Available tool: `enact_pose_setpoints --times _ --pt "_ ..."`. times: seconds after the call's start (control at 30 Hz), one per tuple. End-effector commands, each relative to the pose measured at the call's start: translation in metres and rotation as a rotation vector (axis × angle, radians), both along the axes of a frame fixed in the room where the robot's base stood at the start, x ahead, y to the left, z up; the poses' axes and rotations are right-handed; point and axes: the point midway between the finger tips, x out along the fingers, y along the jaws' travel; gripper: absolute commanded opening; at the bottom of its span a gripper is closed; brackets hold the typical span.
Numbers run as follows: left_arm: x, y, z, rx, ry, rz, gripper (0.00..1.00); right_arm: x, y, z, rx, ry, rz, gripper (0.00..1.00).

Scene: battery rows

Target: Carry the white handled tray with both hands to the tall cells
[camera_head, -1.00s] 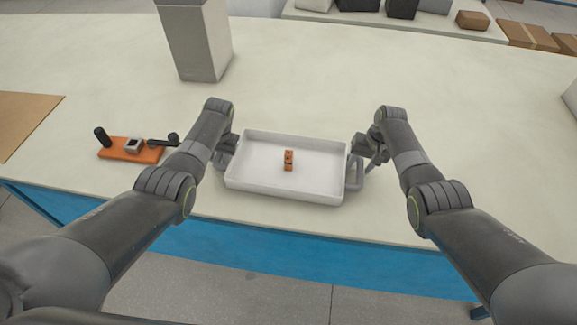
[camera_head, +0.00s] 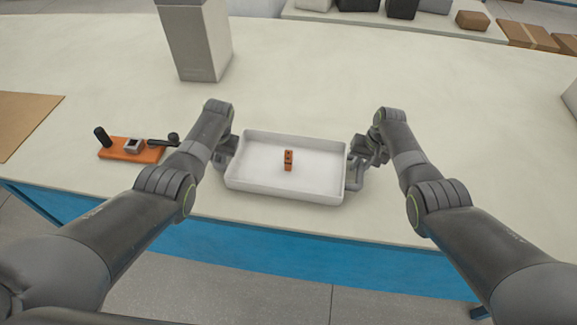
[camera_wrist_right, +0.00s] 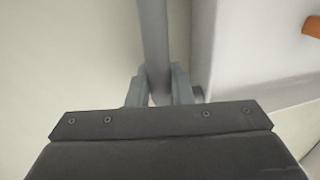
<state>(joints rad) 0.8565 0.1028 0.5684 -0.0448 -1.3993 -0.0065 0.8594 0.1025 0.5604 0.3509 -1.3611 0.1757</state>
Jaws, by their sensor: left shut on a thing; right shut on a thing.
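The white tray (camera_head: 285,195) is near the front edge of the table, with a small orange-brown block (camera_head: 288,160) standing inside it. My left gripper (camera_head: 228,155) is at the tray's left end, and the left handle is mostly hidden behind it. My right gripper (camera_head: 362,160) is at the right end, shut on the grey handle. In the right wrist view the handle bar (camera_wrist_right: 153,45) passes between the fingers (camera_wrist_right: 160,88), with the tray wall (camera_wrist_right: 205,60) beside it. No tall cells can be made out.
An orange fixture (camera_head: 130,150) with a black post and a clamp lies left of my left gripper. A tall grey box (camera_head: 195,40) stands behind it. A brown board (camera_head: 25,120) lies at the far left. The table (camera_head: 400,70) behind and right of the tray is clear.

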Motion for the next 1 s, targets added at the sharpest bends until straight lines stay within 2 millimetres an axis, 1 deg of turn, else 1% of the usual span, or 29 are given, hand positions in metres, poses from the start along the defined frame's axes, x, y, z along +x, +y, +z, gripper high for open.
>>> enact_pose_setpoints --times 0.17,0.33,0.8,1.0 --pt "0.0 0.0 0.002 0.0 -0.001 0.0 0.0 0.0 0.0 0.002 0.0 -0.001 0.0 0.0" --pt "0.0 0.0 0.008 0.0 -0.001 0.0 0.0 0.001 0.0 0.008 0.0 -0.001 0.0 0.0" --pt "0.0 0.0 0.046 0.0 0.0 0.0 0.0 0.0 0.0 0.046 0.0 -0.001 0.0 0.0" --pt "0.0 0.0 0.051 0.0 0.0 0.0 0.0 0.0 0.0 0.051 0.0 -0.001 0.0 0.0"
